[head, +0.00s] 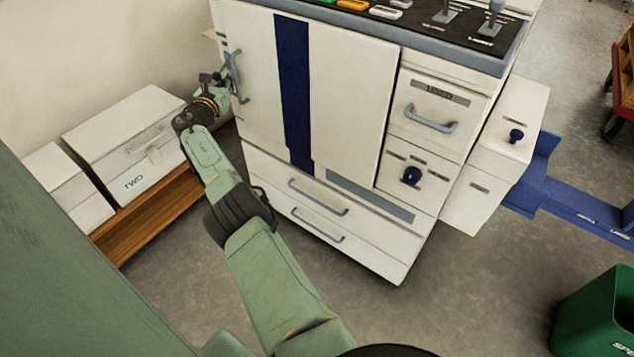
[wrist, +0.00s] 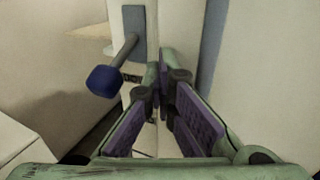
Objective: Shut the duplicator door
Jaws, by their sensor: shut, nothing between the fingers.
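The duplicator (head: 445,75) is a large off-white cabinet with a dark control top. Its broad front door (head: 350,95) is a pale panel with a dark blue vertical stripe, standing upright. A dark line runs along its right edge; I cannot tell whether it sits fully flush. My gripper (head: 238,85) is at the left edge of the door, shut and empty. In the wrist view my gripper (wrist: 162,72) has its fingertips close to the cabinet's corner, with the striped front (wrist: 245,85) to the right. Contact is unclear.
A lever with a blue knob (wrist: 104,80) sticks out of the duplicator's side, left of my fingers. White boxes (head: 125,135) on a wooden stand are at left. Drawers (head: 320,212) lie below the door. A green bin (head: 598,315) is at lower right; open floor lies between.

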